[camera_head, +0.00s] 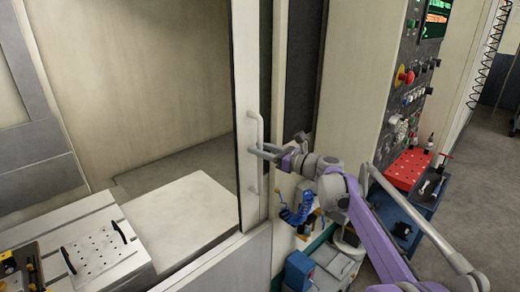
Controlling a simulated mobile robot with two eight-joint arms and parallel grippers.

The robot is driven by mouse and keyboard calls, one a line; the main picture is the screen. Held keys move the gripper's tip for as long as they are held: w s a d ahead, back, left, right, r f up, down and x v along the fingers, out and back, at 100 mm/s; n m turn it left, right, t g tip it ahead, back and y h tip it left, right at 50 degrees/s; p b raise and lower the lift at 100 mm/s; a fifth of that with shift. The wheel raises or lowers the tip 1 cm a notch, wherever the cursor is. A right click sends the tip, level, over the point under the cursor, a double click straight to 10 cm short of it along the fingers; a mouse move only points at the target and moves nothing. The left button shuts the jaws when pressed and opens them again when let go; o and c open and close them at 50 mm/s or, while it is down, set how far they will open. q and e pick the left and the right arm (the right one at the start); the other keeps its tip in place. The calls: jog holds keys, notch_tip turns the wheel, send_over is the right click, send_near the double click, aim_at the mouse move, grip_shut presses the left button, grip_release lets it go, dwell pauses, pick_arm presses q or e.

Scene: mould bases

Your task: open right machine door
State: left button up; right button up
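The right machine door (248,65) is a pale upright panel with a dark edge, at the right side of a wide opening into the machine. Its handle (261,130) is a light vertical bar. My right gripper (260,152) comes in from the right at the handle's middle height. Its fingertips are at the bar and overlap it in the picture. I cannot tell whether they are closed on it or only around or beside it. My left gripper is not in view.
Inside the opening is a pale block (185,215). A perforated plate (95,250) with two black handles lies at the lower left. A control panel (408,95) with a red button stands at the right. A red tray (406,170) and blue bins sit below it.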

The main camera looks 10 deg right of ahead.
jog(key=shift+o, duration=0.4)
jog(key=b+v, duration=0.1)
jog(key=v, duration=0.9)
jog(key=shift+s+d+b, duration=0.25)
jog(key=shift+d+b, duration=0.05)
